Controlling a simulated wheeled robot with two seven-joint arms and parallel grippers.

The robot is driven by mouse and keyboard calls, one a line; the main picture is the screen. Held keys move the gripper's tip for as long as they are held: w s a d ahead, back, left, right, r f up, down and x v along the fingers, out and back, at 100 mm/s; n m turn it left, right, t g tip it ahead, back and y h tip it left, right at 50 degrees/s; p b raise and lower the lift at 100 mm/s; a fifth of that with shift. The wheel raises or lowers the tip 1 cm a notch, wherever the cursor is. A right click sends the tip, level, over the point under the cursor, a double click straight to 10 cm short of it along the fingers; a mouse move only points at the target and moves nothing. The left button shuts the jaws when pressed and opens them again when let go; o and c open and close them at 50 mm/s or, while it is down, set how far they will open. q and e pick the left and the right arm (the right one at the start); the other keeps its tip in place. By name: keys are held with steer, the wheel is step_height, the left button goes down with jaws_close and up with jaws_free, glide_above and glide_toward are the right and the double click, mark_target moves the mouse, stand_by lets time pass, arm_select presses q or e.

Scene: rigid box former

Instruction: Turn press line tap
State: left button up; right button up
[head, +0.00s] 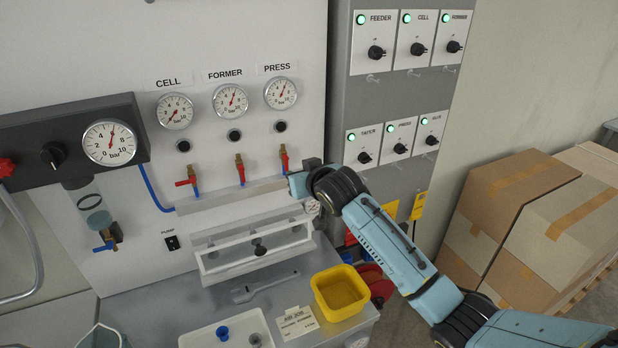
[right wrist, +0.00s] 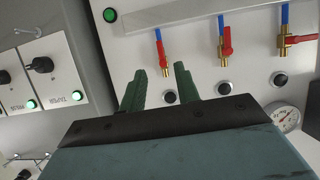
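The press line tap (head: 284,159) is a brass valve with a red handle below the PRESS gauge (head: 280,93). Its handle hangs along the pipe. In the right wrist view, which looks upside down, this tap (right wrist: 162,55) is the leftmost one. My right gripper (right wrist: 160,70) is open, its two green fingers apart and empty. The tap appears above and between the fingertips; I cannot tell the gap in depth. In the head view my right wrist is just below and right of the tap, and the fingers are not clearly seen. My left gripper is out of view.
The former tap (head: 240,169) has its handle along its pipe; the cell tap (head: 187,182) has its handle sideways. A grey ledge (head: 230,193) runs beneath the taps. A yellow bin (head: 340,291) stands on the bench. A grey switch cabinet (head: 343,70) stands to the right.

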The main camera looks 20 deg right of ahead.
steer(key=shift+v, duration=2.3)
